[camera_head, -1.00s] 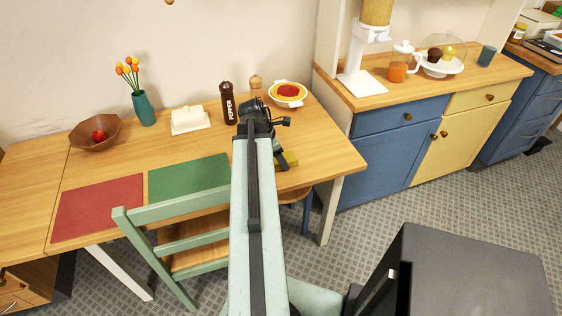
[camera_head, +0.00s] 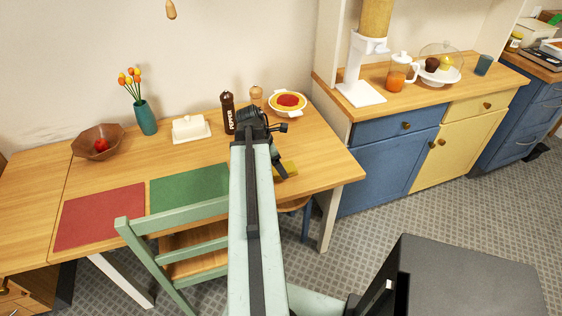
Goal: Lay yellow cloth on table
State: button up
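My gripper (camera_head: 279,170) points down past the arm's end, right by the cloth's left side. Its fingertips are too small and covered to show whether they are open or shut. I cannot tell whether the gripper touches the cloth or whether the cloth rests flat on the wood.
A pepper mill (camera_head: 228,113), a pie dish (camera_head: 288,103) and a butter dish (camera_head: 191,129) stand behind my arm. A green mat (camera_head: 190,187) and a red mat (camera_head: 100,216) lie to the left. A green chair (camera_head: 180,225) stands at the front edge.

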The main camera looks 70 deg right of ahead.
jog(key=p+v, duration=0.8)
jog(key=v, duration=0.2)
jog(key=shift+r, duration=0.15)
